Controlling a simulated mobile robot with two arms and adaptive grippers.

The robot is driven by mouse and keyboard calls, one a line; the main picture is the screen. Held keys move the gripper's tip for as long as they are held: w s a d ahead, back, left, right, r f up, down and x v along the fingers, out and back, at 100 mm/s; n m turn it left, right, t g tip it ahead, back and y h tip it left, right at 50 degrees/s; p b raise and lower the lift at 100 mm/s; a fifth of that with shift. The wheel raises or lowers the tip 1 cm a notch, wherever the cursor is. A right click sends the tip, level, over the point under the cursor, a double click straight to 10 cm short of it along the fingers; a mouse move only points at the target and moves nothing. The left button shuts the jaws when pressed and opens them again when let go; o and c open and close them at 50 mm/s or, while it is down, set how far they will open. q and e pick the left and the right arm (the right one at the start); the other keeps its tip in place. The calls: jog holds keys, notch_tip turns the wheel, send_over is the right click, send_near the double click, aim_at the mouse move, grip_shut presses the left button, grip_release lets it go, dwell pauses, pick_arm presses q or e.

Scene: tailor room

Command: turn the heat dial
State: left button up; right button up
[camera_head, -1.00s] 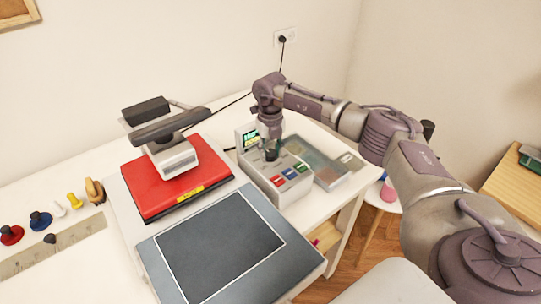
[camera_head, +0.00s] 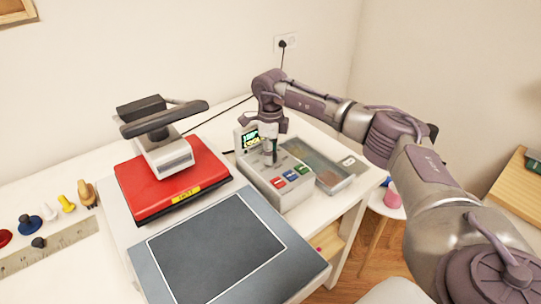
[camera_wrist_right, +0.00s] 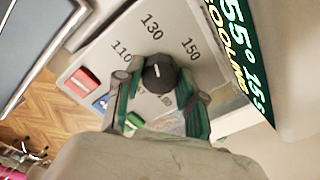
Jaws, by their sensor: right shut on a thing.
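The heat dial (camera_wrist_right: 159,73) is a black knob with a white pointer line, on the pale face of the control box (camera_head: 292,194). In the right wrist view, the marks 110, 130 and 150 curve around it, and the pointer is roughly toward 130. My right gripper (camera_head: 269,158) is over the box and shut on the dial, its green-padded fingers on either side. In the head view the gripper mostly hides the dial. The green display (camera_wrist_right: 238,52) reads "COOLING" and "15s", with a temperature ending in "55°" cut by the frame edge. My left gripper is out of view.
Red, blue and green buttons (camera_head: 291,176) are beside the dial. A red heat press (camera_head: 150,200) and its dark lower platen (camera_head: 215,248) stand to the left. A shallow tray (camera_head: 340,176) is right of the box. Several small knobs and a ruler (camera_head: 50,249) lie far left.

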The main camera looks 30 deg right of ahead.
jog(key=n+b, duration=0.1)
jog(key=n, duration=0.4)
jog(key=shift+w+r+n, duration=0.1)
jog(key=shift+n, duration=0.2)
jog(key=n+b, duration=0.1)
jog(key=n, duration=0.3)
jog(key=shift+n, duration=0.4)
jog(key=o, duration=0.9)
jog(key=shift+o, duration=1.2)
notch_tip(320, 180, up, 12)
